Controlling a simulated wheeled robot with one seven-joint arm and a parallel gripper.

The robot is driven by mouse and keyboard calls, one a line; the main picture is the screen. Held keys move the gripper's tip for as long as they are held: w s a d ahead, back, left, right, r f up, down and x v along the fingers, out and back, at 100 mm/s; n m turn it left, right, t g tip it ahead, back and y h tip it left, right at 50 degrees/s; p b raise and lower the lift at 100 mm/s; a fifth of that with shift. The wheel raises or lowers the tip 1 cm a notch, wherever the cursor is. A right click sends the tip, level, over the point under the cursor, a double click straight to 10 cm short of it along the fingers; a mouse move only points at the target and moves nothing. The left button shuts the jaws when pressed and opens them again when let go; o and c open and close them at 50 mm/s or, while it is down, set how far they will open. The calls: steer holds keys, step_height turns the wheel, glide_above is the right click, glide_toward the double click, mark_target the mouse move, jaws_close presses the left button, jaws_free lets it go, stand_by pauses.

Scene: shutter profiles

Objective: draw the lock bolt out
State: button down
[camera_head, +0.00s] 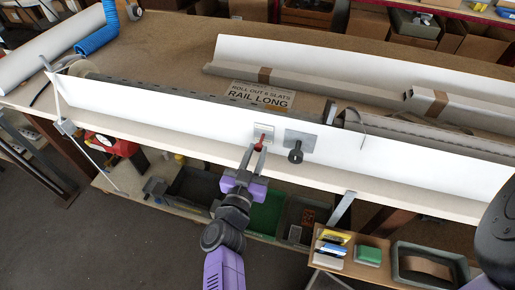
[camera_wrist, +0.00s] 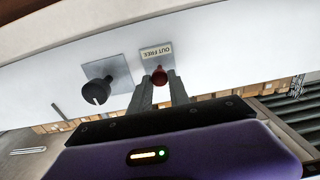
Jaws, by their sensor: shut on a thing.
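The lock bolt has a red knob (camera_head: 260,142) on a small pale plate (camera_head: 264,133) on the front face of the long white panel (camera_head: 190,110). In the wrist view the red knob (camera_wrist: 159,75) sits below a label reading "OUT FREE" (camera_wrist: 156,51). My gripper (camera_head: 256,151) reaches up to it from below, and its two fingers (camera_wrist: 160,84) are shut on the red knob, one on each side. How far the bolt stands out from the plate cannot be told.
A black knob on a grey plate (camera_head: 296,152) sits just right of the bolt; it also shows in the wrist view (camera_wrist: 97,91). Bins (camera_head: 265,214) stand below the bench, and a small side table (camera_head: 385,270) stands front right.

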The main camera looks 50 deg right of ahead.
steer(key=c, duration=1.2)
jaws_free()
steer(key=shift+a, duration=0.1)
steer(key=shift+c, duration=0.2)
steer(key=b+v, duration=0.1)
steer(key=v, duration=0.7)
steer(key=shift+b, duration=0.35)
